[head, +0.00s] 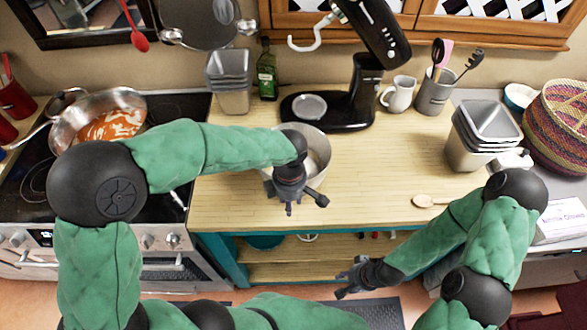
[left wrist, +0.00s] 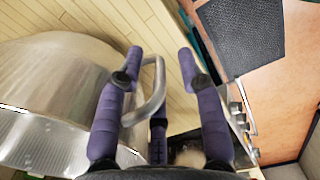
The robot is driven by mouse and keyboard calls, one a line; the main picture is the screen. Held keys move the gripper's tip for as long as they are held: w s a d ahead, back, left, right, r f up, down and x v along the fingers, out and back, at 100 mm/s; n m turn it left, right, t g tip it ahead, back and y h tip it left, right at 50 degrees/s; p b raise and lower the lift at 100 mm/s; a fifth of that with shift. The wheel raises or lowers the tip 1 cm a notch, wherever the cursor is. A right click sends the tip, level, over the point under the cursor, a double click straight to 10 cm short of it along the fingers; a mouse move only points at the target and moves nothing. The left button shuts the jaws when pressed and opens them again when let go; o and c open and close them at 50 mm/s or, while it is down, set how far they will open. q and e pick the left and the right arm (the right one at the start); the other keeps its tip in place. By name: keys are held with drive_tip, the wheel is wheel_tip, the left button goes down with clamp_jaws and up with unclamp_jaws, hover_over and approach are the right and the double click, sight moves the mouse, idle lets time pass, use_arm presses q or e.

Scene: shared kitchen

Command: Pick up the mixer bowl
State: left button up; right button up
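The metal mixer bowl (head: 321,148) stands on the wooden worktop in front of the black mixer, partly hidden by my left arm. In the left wrist view the bowl (left wrist: 60,85) fills the left side, and its handle (left wrist: 157,92) shows between the spread fingers, close to the left finger. My left gripper (head: 295,203) is open at the bowl's near side; its purple fingers (left wrist: 161,62) are apart and not closed on the handle. I cannot tell whether a finger touches it. My right gripper (head: 343,282) is open and empty, low in front of the worktop.
The black mixer (head: 362,95) has its head tilted up, with a white hook. Stacked metal containers (head: 480,135), a wooden spoon (head: 430,201), a white jug (head: 399,94) and a utensil pot (head: 434,95) are to the right. A pan (head: 70,125) sits on the stove at left.

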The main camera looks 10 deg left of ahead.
use_arm(q)
clamp_jaws()
idle(0.3)
